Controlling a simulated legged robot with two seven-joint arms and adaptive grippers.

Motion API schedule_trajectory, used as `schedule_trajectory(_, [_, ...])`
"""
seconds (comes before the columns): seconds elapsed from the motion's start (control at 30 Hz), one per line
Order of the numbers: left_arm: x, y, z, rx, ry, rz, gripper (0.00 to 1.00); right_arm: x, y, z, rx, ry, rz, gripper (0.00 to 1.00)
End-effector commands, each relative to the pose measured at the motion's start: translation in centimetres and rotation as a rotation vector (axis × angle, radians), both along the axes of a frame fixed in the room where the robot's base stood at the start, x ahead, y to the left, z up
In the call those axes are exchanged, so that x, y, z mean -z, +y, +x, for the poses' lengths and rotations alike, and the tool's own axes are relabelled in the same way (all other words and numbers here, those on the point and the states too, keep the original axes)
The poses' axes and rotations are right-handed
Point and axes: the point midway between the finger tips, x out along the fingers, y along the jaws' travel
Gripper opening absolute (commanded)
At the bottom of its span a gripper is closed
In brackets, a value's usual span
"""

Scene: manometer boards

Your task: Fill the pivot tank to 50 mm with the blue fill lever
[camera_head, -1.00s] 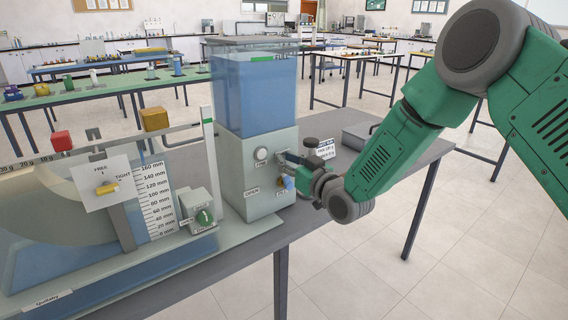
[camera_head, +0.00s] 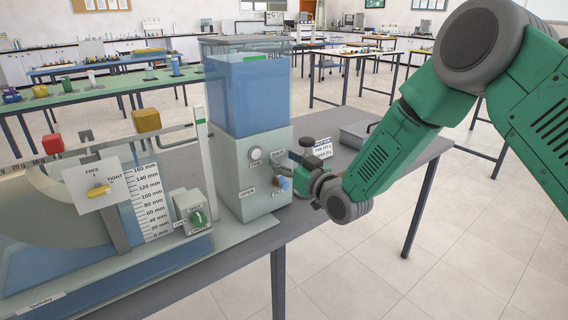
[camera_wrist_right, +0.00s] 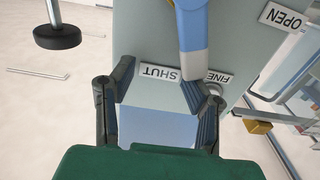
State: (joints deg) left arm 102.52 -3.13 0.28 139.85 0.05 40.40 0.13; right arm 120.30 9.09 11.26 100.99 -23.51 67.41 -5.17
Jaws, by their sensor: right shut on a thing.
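The blue fill lever (camera_head: 284,184) sticks out low on the front of the supply tank (camera_head: 250,95), which holds blue water. In the right wrist view the lever (camera_wrist_right: 193,42) comes down to the right finger, beside the SHUT and FINE labels, with my fingers (camera_wrist_right: 162,98) on either side. The pivot tank (camera_head: 110,270) stands at left with a white mm scale (camera_head: 148,200); its exact water level is hard to read. My left gripper is out of view.
A green drain lever (camera_head: 198,217) sits on a small box beside the scale. A red block (camera_head: 52,143) and a yellow block (camera_head: 146,120) are on the balance beam. A grey tray (camera_head: 357,134) and a small sign (camera_head: 322,148) lie behind my gripper.

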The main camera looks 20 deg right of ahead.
Motion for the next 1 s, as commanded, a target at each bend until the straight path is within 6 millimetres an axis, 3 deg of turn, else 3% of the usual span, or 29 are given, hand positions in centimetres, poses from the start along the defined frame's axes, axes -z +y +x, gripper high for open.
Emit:
schedule_trajectory(0.03, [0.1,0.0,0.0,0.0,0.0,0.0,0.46,1.6,-0.4,-0.4,0.007,0.035,-0.015,0.38])
schedule_trajectory(0.17, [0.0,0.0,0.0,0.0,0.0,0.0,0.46,0.8,-0.5,-0.4,0.007,0.018,-0.006,0.38])
schedule_trajectory(1.0, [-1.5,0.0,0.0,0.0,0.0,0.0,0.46,0.0,-2.0,-6.0,0.001,0.002,-0.004,0.38])
